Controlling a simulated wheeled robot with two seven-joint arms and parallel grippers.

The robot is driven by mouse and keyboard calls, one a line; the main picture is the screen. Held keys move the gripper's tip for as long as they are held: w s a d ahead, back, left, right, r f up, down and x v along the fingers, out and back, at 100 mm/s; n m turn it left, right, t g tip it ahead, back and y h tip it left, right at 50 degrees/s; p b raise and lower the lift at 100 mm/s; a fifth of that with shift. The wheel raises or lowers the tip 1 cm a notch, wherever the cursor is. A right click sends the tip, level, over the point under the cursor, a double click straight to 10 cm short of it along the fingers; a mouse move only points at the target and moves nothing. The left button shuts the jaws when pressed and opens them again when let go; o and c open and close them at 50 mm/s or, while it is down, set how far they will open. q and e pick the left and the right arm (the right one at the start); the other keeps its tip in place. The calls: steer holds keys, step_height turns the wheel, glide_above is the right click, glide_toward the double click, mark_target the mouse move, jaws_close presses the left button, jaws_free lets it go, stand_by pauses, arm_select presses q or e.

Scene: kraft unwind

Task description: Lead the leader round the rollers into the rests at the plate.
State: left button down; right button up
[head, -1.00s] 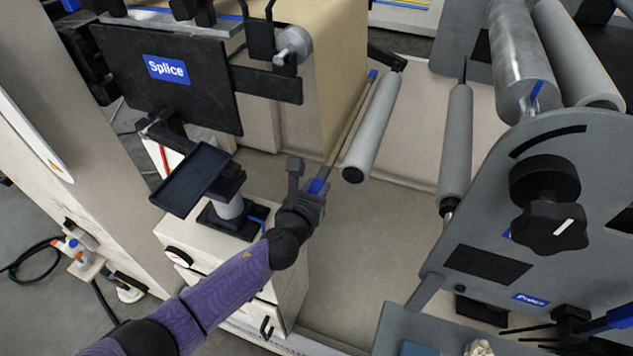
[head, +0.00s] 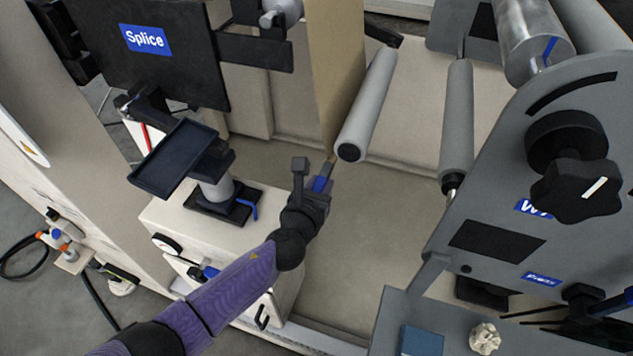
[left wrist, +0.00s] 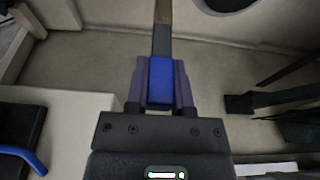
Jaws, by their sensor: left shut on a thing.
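The kraft leader (head: 336,75) hangs as a brown strip left of the near grey roller (head: 368,105). A bar with a blue end (head: 320,184) shows at its lower edge. My left gripper (head: 322,180) is shut on this blue end, below and left of the roller's near end. In the left wrist view the blue end (left wrist: 160,82) sits between the fingers, with a grey bar and brown strip beyond. The bar's far end is hidden. A second grey roller (head: 457,120) stands to the right. I cannot make out the rests. My right gripper is not in view.
A black plate (head: 165,70) labelled Splice is at upper left. A dark tray (head: 173,158) stands on a pale cabinet (head: 165,215). A grey side plate (head: 500,240) with black knobs and a metal roller (head: 530,40) are at right. The floor between is clear.

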arm_select(q)
steer(key=s+d, duration=0.2)
steer(key=d, duration=0.6)
steer(key=shift+s, duration=0.4)
steer(key=r+p, duration=0.1)
steer(key=d+r+p, duration=0.1)
steer(key=r, duration=0.1)
steer(key=s+d+r+p, duration=0.1)
steer(key=shift+d+r, duration=0.15)
steer(key=shift+d, duration=0.1)
